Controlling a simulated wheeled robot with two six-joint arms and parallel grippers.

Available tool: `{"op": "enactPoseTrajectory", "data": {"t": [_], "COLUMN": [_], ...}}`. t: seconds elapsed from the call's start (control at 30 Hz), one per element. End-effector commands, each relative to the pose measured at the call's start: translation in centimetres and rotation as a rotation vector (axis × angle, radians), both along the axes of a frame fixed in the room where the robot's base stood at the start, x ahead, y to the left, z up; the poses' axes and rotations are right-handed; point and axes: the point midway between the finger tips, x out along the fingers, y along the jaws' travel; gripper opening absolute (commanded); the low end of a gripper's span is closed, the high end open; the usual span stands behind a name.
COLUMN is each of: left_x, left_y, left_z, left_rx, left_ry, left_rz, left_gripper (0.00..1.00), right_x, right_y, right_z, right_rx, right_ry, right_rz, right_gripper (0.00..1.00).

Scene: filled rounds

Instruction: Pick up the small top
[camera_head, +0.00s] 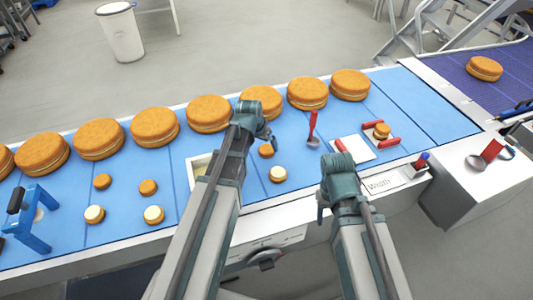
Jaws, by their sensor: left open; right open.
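Several small rounds lie on the blue belt. Plain brown small tops lie at the left (102,181), beside it (148,187), and under my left gripper (266,151). Small rounds with pale cream tops lie at the left (94,214), near it (154,215), and right of centre (278,174). My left gripper (268,138) is open, just above the small top near the middle; whether they touch I cannot tell. My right gripper (322,204) is open and empty near the belt's front edge; its fingers are partly hidden.
A row of large filled rounds (155,127) lines the belt's back. A white plate with red guides (368,148) holds a small round (382,131). A red-handled tool (313,128) stands beside it. A blue frame (34,220) stands at the left.

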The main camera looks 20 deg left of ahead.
Motion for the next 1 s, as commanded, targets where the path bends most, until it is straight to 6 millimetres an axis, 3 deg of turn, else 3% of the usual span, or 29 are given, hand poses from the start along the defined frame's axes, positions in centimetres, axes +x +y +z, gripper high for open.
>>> {"op": "enactPoseTrajectory", "data": {"t": [0.03,0.23,0.57,0.83,1.0], "left_x": [0.2,1.1,1.3,1.3,1.3], "left_y": [-0.1,-0.4,-0.5,-0.5,-0.5], "left_z": [-1.1,-3.5,-3.8,-3.8,-3.8], "left_rx": [0.0,0.0,0.0,0.0,0.0], "left_ry": [0.0,0.0,0.0,0.0,0.0], "left_rz": [-0.001,-0.001,0.0,0.0,0.0], "left_gripper": [1.0,1.0,1.0,0.55,0.51], "right_x": [0.0,0.0,0.0,0.0,0.0], "right_y": [0.0,0.0,0.0,0.0,0.0], "right_z": [-1.1,-3.5,-3.8,-3.8,-3.8], "right_rx": [0.0,0.0,0.0,0.0,0.0], "right_ry": [0.0,0.0,0.0,0.0,0.0], "right_rz": [0.0,0.0,0.0,0.0,0.0], "right_gripper": [0.55,0.55,0.55,0.55,0.55]}}
